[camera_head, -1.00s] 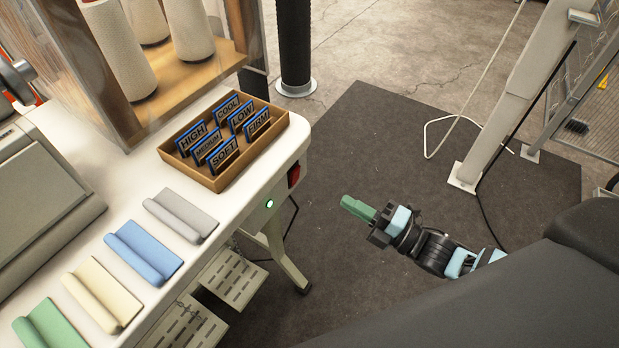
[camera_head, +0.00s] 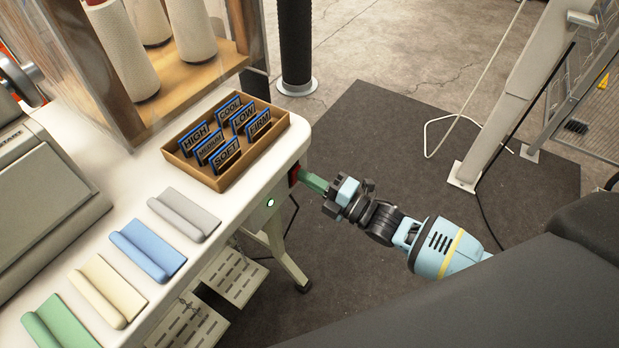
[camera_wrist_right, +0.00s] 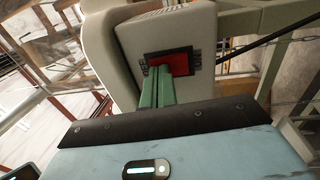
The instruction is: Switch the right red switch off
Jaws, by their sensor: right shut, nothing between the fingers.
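The red switch (camera_head: 293,176) sits in a dark plate on the right end face of the white table. In the right wrist view the red switch (camera_wrist_right: 178,64) shows large, and its lower left part is hidden behind the fingers. My right gripper (camera_head: 309,180) has green fingers, is shut and empty, and points left at the switch. In the right wrist view the fingertips (camera_wrist_right: 160,72) overlap the switch's lower left part. They look at or very close to it; I cannot tell whether they touch. My left gripper is not in view.
A wooden tray (camera_head: 222,185) of labelled cards stands above the switch on the white table (camera_head: 130,205). A white post (camera_head: 520,90) stands on the right.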

